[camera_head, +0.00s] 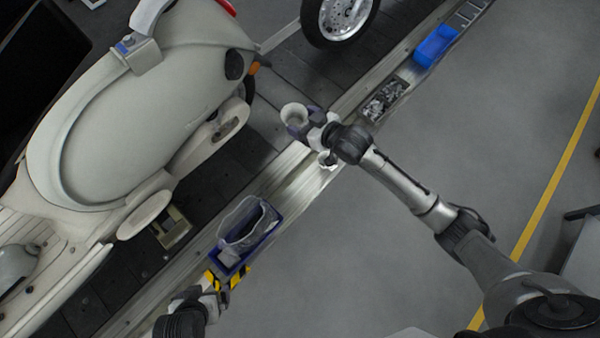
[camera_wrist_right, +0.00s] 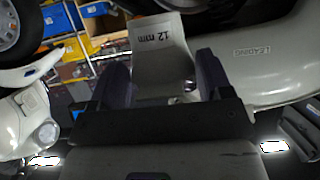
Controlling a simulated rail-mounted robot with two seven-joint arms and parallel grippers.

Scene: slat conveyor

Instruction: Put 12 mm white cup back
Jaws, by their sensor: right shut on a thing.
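The white cup (camera_head: 294,113) is in my right gripper (camera_head: 303,122), above the conveyor near its edge rail. The cup's open top shows in the head view. In the right wrist view the cup (camera_wrist_right: 163,60) stands between the two dark fingers (camera_wrist_right: 163,85), and its "12 mm" label reads upside down. My left gripper (camera_head: 228,279), with yellow and black striped fingers, is at the near end of a blue bin (camera_head: 262,236). I cannot tell whether it grips the bin's rim.
The blue bin holds a clear plastic bag (camera_head: 240,222). A small white item (camera_head: 327,159) is below my right gripper at the rail. Farther along are a tray of metal parts (camera_head: 384,100) and another blue bin (camera_head: 436,46). A large cream scooter body (camera_head: 130,115) fills the left.

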